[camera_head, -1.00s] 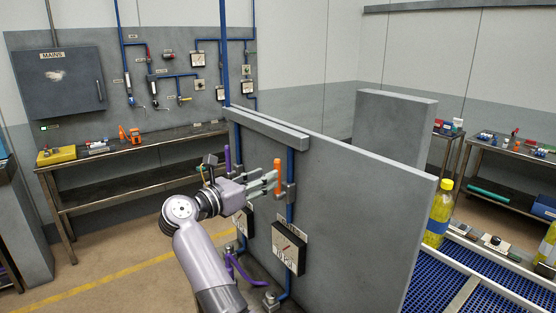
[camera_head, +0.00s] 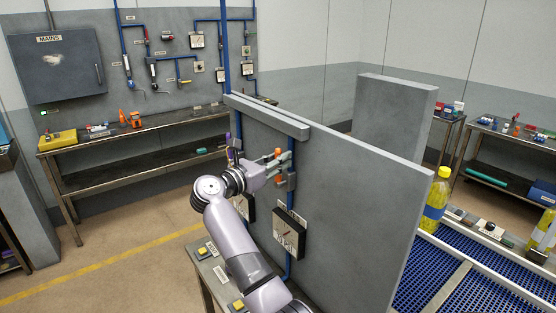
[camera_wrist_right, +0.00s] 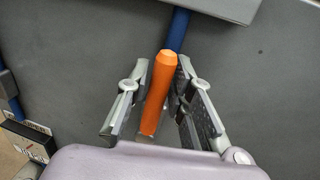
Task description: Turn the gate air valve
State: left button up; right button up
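The air valve on the grey divider panel (camera_head: 345,190) has an orange handle (camera_head: 278,153) on a vertical blue pipe. My right gripper (camera_head: 280,162) is at this handle, with its two fingers on either side of it. In the right wrist view, the orange handle (camera_wrist_right: 158,92) stands between the fingers, closer to the right one. A gap shows on the left side, so the gripper (camera_wrist_right: 160,95) is open around the handle. My left gripper is not in view.
A pressure gauge (camera_head: 288,234) is mounted below the valve. A purple handle (camera_head: 228,138) shows at the panel's left edge, behind my arm. A yellow bottle (camera_head: 435,200) stands right of the panel. A workbench (camera_head: 150,135) runs along the back wall.

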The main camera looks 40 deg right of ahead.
grip_shut()
dwell(0.4)
